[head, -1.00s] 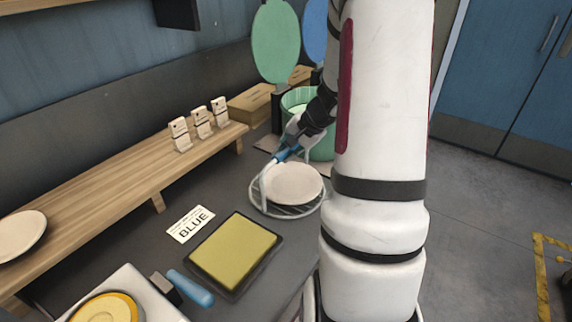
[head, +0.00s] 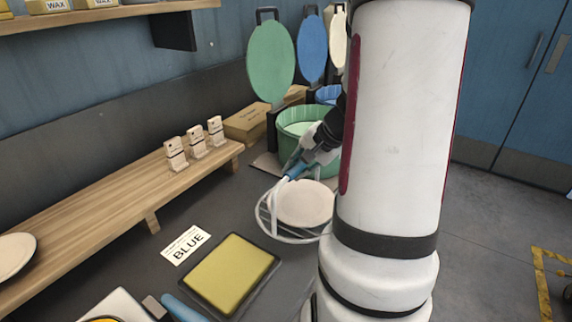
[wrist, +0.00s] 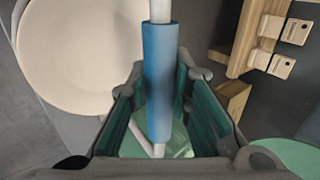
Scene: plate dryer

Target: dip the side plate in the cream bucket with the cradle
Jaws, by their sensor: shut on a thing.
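The side plate (head: 302,203) is pale and round and lies on the wire cradle (head: 271,232), just in front of the green bucket (head: 283,150). My gripper (head: 306,163) is shut on the cradle's blue handle, which shows clearly between the fingers in the wrist view (wrist: 160,75). The plate shows at upper left there (wrist: 70,45). I cannot tell whether the cradle is clear of the counter. The cream lid (head: 338,42) stands upright at the back, behind the blue lid (head: 312,48). The cream bucket is hidden behind my arm.
A green lid (head: 270,62) stands behind the green bucket; a blue bucket (head: 327,94) lies beyond. A card reading BLUE (head: 186,245) and a yellow pad (head: 232,275) lie in front. A wooden shelf (head: 110,200) with several small stands runs along the left.

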